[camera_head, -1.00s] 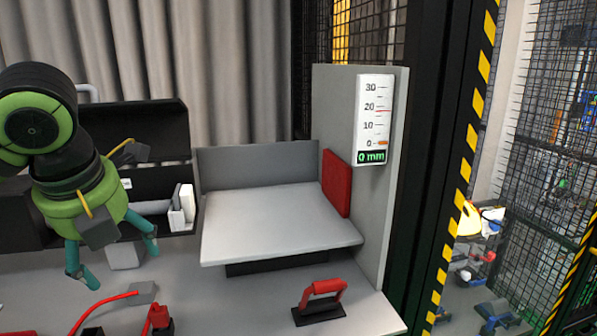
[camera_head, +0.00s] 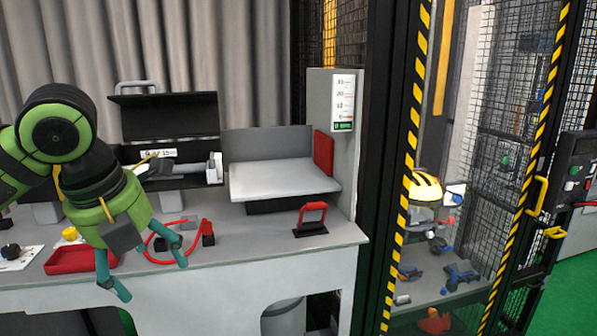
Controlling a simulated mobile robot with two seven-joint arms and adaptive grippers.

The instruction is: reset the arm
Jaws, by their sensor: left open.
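My left arm, green and black, comes in from the left in the head view. Its gripper (camera_head: 150,276) has teal fingers spread apart with nothing between them. It hangs pointing down in front of the bench's front edge, near a red tray (camera_head: 82,262) and a red cable (camera_head: 160,256). My right gripper is not in view.
An open black case (camera_head: 166,116) stands behind. A striped cage post (camera_head: 407,150) rises at right.

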